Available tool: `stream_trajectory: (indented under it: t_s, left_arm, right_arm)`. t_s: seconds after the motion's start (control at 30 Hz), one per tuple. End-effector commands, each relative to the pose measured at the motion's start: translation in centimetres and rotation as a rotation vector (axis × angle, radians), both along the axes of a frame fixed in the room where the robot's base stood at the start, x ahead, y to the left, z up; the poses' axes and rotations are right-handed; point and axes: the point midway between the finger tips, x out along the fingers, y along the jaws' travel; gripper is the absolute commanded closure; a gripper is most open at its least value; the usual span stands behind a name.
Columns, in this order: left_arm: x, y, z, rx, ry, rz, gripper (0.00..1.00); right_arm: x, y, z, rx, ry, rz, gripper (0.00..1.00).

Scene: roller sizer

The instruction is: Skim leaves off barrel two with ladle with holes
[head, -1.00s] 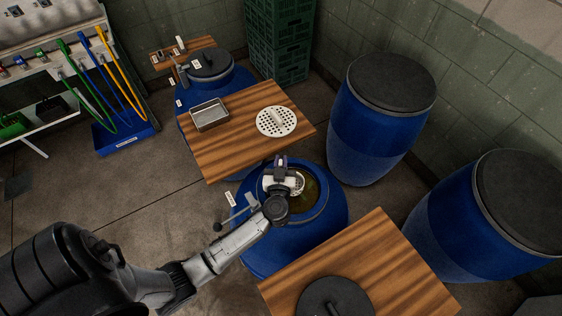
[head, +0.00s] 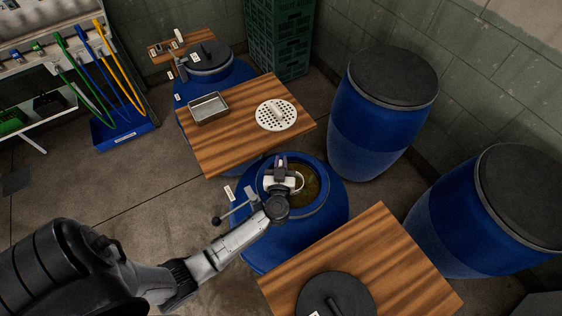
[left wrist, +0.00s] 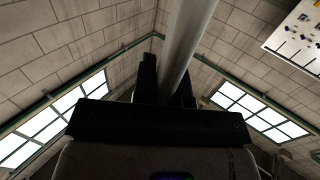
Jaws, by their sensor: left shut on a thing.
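The open blue barrel (head: 300,228) stands in the middle of the head view, with murky brownish liquid (head: 309,190) in its mouth. Separate leaves are too small to make out. My left gripper (head: 281,162) is over the barrel's mouth and covers part of the opening. In the left wrist view my left gripper (left wrist: 165,88) is shut on a round grey metal shaft, seemingly the ladle's handle (left wrist: 188,40). The ladle's holed bowl is not visible in either view. My right gripper is not in view.
A wooden board (head: 235,150) behind the barrel holds a metal tray (head: 208,107) and a white perforated disc (head: 276,115). Another board (head: 390,260) in front bears a dark lid (head: 336,298). Closed blue barrels (head: 370,135) stand to the right.

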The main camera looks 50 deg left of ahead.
Motion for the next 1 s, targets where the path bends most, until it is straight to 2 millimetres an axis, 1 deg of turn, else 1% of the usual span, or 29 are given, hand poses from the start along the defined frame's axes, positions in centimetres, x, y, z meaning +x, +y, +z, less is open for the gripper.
stream_trajectory:
  t_s: [0.43, 1.0]
  left_arm:
    - [0.2, 0.1, 0.1, 0.001, -0.001, 0.000, 1.00]
    - [1.7, 1.5, 0.1, 0.001, -0.001, 0.000, 1.00]
  right_arm:
    - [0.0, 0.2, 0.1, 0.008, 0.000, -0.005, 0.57]
    - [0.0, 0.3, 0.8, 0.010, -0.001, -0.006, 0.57]
